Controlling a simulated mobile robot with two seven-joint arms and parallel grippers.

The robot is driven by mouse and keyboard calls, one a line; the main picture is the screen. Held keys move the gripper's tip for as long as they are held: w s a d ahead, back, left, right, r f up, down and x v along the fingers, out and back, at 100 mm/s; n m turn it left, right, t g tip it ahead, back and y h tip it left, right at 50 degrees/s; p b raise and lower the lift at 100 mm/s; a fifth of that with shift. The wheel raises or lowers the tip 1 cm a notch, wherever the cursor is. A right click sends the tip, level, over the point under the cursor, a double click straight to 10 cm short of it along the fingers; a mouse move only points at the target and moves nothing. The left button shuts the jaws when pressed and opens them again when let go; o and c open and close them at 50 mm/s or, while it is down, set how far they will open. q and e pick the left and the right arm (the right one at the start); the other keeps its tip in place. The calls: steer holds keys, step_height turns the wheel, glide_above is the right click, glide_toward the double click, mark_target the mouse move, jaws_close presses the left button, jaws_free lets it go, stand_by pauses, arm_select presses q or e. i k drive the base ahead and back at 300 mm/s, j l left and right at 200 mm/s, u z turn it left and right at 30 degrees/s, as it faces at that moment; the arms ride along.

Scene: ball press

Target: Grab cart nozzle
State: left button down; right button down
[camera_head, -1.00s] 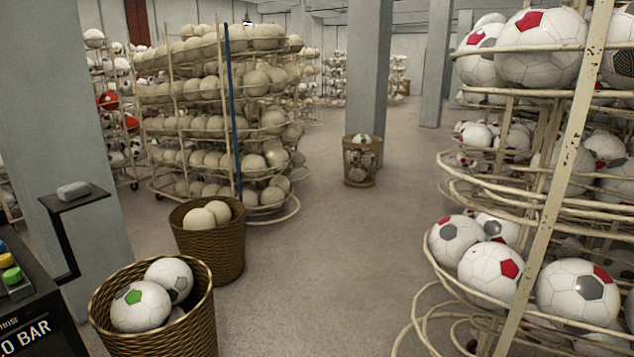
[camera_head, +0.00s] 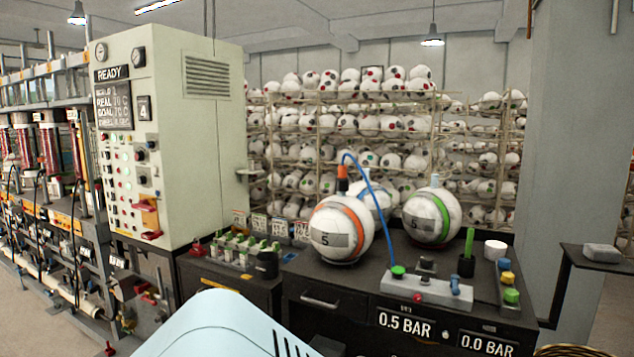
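A dark cart (camera_head: 318,297) stands at centre right, with pressure displays reading 0.5 BAR (camera_head: 405,322) and 0.0 BAR (camera_head: 486,344) on its front. A blue hose (camera_head: 377,213) arches over its top. The hose's upper end meets an orange and black fitting (camera_head: 343,180) at the top of an orange-banded white ball (camera_head: 341,232). I cannot tell for sure whether this fitting is the cart nozzle. The hose's other end runs down by a green knob (camera_head: 398,271). Neither of my grippers is in view. A pale blue part of my own body shows at the bottom.
A green-banded ball (camera_head: 432,216) sits on the cart, with a black and green upright piece (camera_head: 467,255) beside it. A cream control cabinet (camera_head: 190,130) reading READY stands left. A pillar (camera_head: 575,130) and a small shelf (camera_head: 600,262) are at right. Ball racks (camera_head: 345,130) fill the back.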

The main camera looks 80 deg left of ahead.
mark_target(342, 182)
steer(key=u, duration=2.35)
steer(key=z, duration=0.5)
steer(key=j+z, duration=0.7)
steer(key=z, duration=0.25)
steer(key=j+z, duration=0.2)
steer(key=j, duration=0.25)
steer(key=k+j+z, duration=0.25)
steer(key=j, duration=0.2)
steer(key=k+j, duration=0.1)
steer(key=j, duration=0.3)
steer(key=k+j, duration=0.1)
steer(key=j, duration=0.3)
steer(key=k+j+z, duration=0.1)
steer(key=j, duration=0.25)
steer(key=k+j, duration=0.15)
steer(key=j, duration=0.25)
